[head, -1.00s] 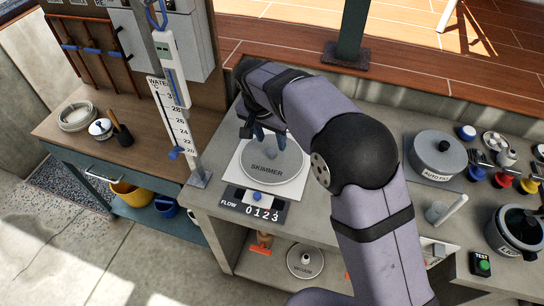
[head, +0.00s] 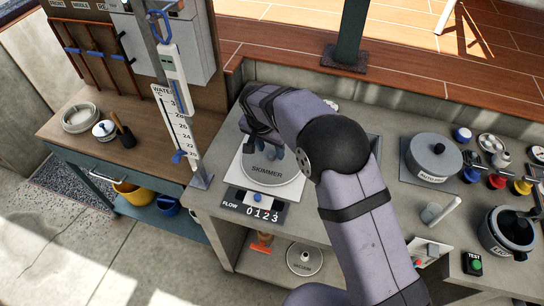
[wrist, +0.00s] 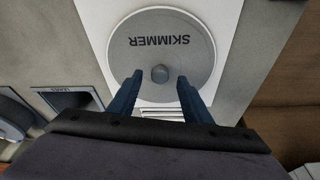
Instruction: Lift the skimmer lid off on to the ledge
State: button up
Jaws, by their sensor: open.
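The skimmer lid (head: 268,177) is a round grey disc marked SKIMMER, lying flat on a white square plate (head: 247,182) on the grey counter. In the wrist view the lid (wrist: 160,70) shows upside down with a small grey knob (wrist: 160,74) near its middle. My gripper (wrist: 158,85) is open, its two blue fingers on either side of the knob in the picture, with clear gaps. The height of the fingertips above the lid is hard to tell. In the head view my gripper (head: 275,155) is over the lid, partly hidden by my arm.
A flow counter (head: 255,206) stands in front of the lid and a water gauge (head: 176,125) to its left. A grey lidded pot (head: 434,158) and coloured valves stand to the right. In the wrist view a dark recess (wrist: 78,100) lies left of the plate.

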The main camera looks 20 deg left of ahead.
aim_at(271, 154)
jog(key=shift+x, duration=0.8)
grip_shut()
jog(key=shift+r, duration=0.1)
notch_tip(271, 154, up, 10)
jog(key=b, duration=0.3)
